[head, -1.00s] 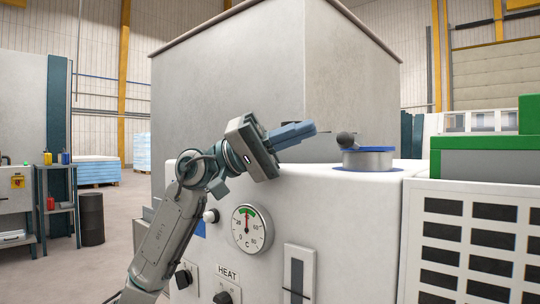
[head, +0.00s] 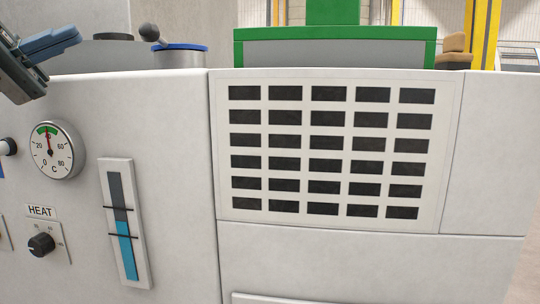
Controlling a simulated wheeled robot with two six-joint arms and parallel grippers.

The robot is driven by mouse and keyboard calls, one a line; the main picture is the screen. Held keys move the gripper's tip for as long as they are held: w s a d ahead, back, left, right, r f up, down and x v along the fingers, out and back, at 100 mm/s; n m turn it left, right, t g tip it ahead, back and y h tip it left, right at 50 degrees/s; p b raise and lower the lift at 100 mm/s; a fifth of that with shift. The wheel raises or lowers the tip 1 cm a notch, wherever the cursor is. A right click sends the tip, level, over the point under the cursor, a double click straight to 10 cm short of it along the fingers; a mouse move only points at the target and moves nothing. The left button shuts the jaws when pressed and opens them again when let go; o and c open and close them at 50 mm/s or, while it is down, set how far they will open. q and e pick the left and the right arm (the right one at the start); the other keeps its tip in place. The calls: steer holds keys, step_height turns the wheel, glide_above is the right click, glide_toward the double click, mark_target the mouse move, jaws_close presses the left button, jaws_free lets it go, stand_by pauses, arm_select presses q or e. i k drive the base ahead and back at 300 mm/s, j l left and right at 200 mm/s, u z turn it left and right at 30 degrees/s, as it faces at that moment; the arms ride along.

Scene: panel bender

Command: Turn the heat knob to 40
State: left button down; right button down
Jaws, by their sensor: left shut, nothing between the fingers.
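The heat knob (head: 41,244) is a black knob on the machine's white front at the lower left, under a HEAT label (head: 41,211). Small scale marks surround it, too small to read surely. Above it is a round dial gauge (head: 54,149) marked in C, with a green band at the top and a needle pointing nearly straight up. My left gripper (head: 62,42) is at the top left edge, above the gauge and well away from the knob. Its blue fingers are shut and hold nothing. My right gripper is out of view.
A level gauge (head: 122,222) with blue fill stands right of the knob. A vent grille (head: 330,150) covers the middle front. A blue-rimmed round part (head: 180,56) with a ball-ended lever (head: 149,33) and a green-framed box (head: 335,47) are on top.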

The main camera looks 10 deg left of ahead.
mark_target(42, 245)
steer(key=k, duration=1.5)
